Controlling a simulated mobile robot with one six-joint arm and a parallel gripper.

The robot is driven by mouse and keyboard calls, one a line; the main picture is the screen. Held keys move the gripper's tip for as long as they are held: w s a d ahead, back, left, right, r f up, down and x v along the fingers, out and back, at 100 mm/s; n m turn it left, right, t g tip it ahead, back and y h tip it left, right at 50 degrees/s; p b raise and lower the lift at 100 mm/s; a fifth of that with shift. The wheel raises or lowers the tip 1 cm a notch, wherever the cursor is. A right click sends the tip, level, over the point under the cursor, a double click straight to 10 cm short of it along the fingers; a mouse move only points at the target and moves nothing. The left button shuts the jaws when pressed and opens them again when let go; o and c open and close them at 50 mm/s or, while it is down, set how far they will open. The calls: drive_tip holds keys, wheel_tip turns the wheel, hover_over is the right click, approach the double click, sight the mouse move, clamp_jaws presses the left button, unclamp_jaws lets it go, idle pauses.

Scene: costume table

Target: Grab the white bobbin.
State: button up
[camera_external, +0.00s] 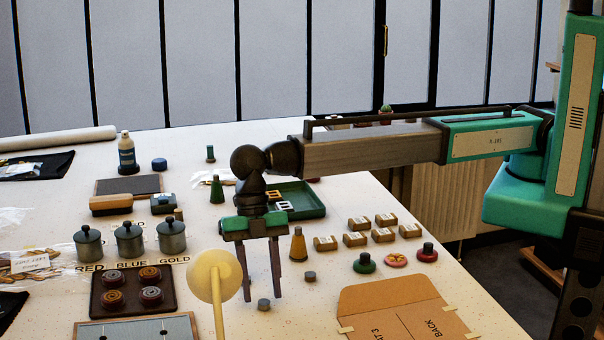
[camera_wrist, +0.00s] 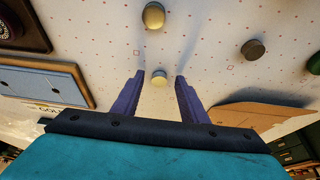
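A small pale, cream-topped round piece (camera_wrist: 158,74) lies on the white table in the wrist view, and it looks like the white bobbin. In the external view it appears to be the small greyish round piece (camera_external: 264,304) low in the middle. My gripper (camera_external: 261,298) points down over the table with its two fingers wide apart. In the wrist view my gripper (camera_wrist: 160,75) is open, with the pale piece appearing between its fingertips. Nothing is held. The height gap and any contact cannot be told.
A darker round piece (camera_wrist: 253,50) lies to the right. A pale ball on a stem (camera_external: 210,275) is in front, left. A dark tray with rolls (camera_external: 118,292) is left; a cardboard folder (camera_external: 365,290) is right.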

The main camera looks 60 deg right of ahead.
drive_tip(key=shift+s+a+f, duration=0.1)
drive_tip(key=shift+f, duration=0.3)
clamp_jaws()
